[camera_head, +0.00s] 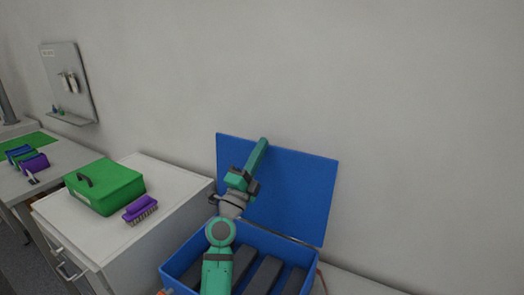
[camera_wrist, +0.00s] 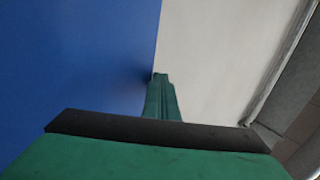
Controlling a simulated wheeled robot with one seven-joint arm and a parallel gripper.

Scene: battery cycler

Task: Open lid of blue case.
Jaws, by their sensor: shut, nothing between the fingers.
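The blue case (camera_head: 178,274) stands at the bottom centre of the head view. Its lid (camera_head: 292,190) is raised upright behind it, near the wall, so the case is open. Several dark grey blocks (camera_head: 263,275) lie inside. My gripper (camera_head: 264,142) is shut and empty, with its green fingers against or just in front of the lid's upper edge; contact cannot be told. In the wrist view the shut fingers (camera_wrist: 160,78) lie at the edge of the blue lid (camera_wrist: 75,60). My arm hides part of the case's interior.
A white cabinet (camera_head: 165,175) left of the case carries a green box with a handle (camera_head: 108,188) and a purple brush (camera_head: 141,209). Farther left, a table holds purple and blue items (camera_head: 33,162). A grey board (camera_head: 68,80) hangs on the wall. Open space lies above the lid.

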